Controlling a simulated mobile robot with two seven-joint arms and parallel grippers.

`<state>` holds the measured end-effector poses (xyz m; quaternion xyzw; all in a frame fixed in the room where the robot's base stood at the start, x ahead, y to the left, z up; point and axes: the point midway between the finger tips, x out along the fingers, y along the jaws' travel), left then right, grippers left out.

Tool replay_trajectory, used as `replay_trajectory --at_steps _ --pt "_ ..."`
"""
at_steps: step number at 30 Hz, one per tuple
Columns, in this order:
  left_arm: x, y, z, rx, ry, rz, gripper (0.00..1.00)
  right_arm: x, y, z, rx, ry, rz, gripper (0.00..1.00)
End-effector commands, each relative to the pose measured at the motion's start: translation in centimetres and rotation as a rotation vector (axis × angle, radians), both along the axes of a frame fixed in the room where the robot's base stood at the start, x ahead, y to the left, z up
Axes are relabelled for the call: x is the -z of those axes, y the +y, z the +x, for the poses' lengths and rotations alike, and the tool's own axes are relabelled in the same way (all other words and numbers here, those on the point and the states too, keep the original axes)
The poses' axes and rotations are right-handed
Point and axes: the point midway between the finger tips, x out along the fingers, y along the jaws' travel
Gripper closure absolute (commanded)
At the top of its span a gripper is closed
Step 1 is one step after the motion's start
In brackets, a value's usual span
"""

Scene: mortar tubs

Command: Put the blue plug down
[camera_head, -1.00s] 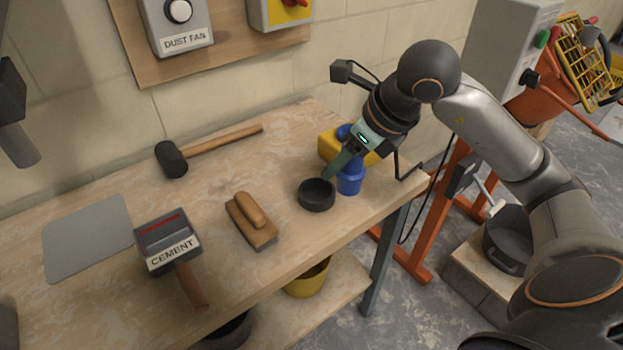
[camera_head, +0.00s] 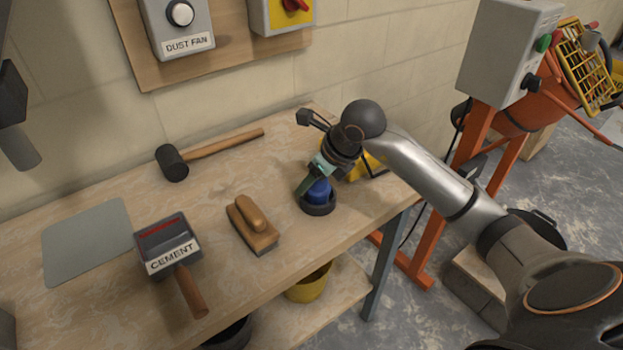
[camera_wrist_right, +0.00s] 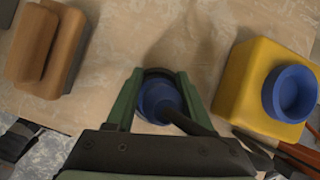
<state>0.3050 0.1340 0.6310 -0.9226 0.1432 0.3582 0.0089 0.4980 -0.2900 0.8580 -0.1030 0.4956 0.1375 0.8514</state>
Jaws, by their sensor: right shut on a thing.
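My right gripper (camera_head: 310,187) is shut on the blue plug (camera_head: 319,190), one green finger on each side of it.
A wooden float (camera_head: 252,225), a mallet (camera_head: 172,162), a cement-labelled tool (camera_head: 170,245) and a grey sheet (camera_head: 88,240) lie farther left.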

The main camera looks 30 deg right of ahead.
Motion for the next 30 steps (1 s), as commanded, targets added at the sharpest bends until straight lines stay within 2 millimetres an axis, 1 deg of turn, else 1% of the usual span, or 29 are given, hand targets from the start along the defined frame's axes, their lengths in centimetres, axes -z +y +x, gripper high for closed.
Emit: replay_trajectory --at_steps 5,8,9,17,25,28,30 --pt "0.0 0.0 -0.1 -0.001 0.001 0.0 0.5 -0.2 0.0 0.1 0.0 -0.003 0.0 1.0" --pt "0.4 0.0 -0.2 -0.001 0.004 0.0 0.5 0.2 0.0 0.0 0.001 -0.003 -0.001 1.0" --pt "0.3 0.1 -0.3 -0.002 0.005 0.001 0.5 0.1 0.0 0.0 0.001 -0.002 0.0 0.45" --pt "0.3 0.1 -0.3 -0.002 0.006 0.001 0.5 0.1 0.0 0.0 0.001 -0.002 0.0 0.16" --pt "0.2 0.1 -0.3 -0.001 0.007 0.001 0.5 -0.1 0.0 0.0 0.001 -0.002 0.0 0.16" --pt "0.1 0.1 -0.4 -0.001 0.01 0.002 0.5 -0.7 -0.1 -0.1 0.001 -0.004 0.0 0.16" --pt "0.1 0.1 -0.4 -0.001 0.011 0.002 0.5 -1.7 -0.3 -0.6 0.001 -0.007 -0.002 0.16"
